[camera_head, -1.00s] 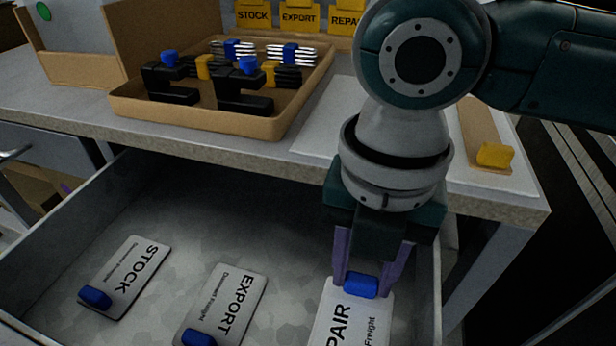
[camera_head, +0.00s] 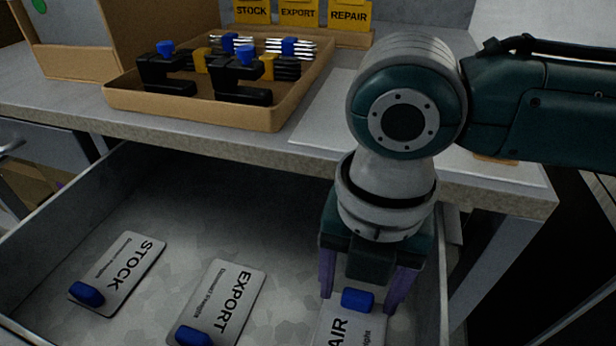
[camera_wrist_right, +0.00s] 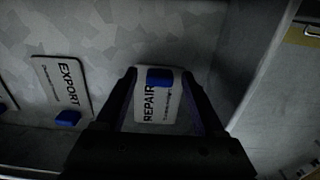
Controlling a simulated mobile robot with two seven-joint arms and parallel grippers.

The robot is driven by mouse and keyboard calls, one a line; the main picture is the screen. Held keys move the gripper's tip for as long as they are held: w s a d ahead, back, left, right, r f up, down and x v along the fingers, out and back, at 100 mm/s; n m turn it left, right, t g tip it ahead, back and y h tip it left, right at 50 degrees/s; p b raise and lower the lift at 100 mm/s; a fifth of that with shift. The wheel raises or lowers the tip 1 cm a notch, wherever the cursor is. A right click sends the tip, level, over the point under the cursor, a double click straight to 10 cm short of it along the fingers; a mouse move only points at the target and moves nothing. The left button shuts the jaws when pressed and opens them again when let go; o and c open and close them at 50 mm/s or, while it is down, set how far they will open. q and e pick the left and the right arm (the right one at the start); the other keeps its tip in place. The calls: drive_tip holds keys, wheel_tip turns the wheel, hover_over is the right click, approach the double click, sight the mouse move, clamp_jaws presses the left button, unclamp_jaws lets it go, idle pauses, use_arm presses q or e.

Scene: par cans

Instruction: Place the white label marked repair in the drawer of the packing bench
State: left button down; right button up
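The white repair label (camera_head: 338,330) lies in the open drawer (camera_head: 190,175) of the packing bench, near its right wall. Its blue grip block (camera_head: 358,299) faces up, and its lower part is cut off in the head view. In the right wrist view the repair label (camera_wrist_right: 150,108) looks flat on the drawer floor. My right gripper (camera_head: 359,304) is open, with one finger on each side of the blue block and gaps on both sides. It also shows in the right wrist view (camera_wrist_right: 159,76). My left gripper is not in view.
White stock (camera_head: 125,275) and export (camera_head: 228,300) labels lie in the drawer to the left. A brown tray (camera_head: 190,113) with black clamps stands on the bench top. Yellow cards marked stock, export and repair (camera_head: 349,14) stand behind it.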

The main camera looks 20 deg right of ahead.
wheel_tip(320, 180, up, 12)
drive_tip(key=p, duration=0.5)
drive_tip(key=s+a+f+m+t+y, duration=0.1)
drive_tip(key=s+a+m+y, duration=0.25)
drive_tip(key=a+m, duration=0.25)
drive_tip(key=s+d+f+m+t+h, duration=0.1)
drive_tip(key=s+d+m, duration=0.3)
drive_tip(key=m, duration=0.6)
drive_tip(key=s+d+f+m+t+h, duration=0.1)
drive_tip(key=s+d+m, duration=0.3)
drive_tip(key=d+m, duration=0.4)
drive_tip(key=f+m+h, duration=0.1)
drive_tip(key=m, duration=0.2)
drive_tip(key=shift+d+t, duration=0.2)
drive_tip(key=shift+t, duration=0.1)
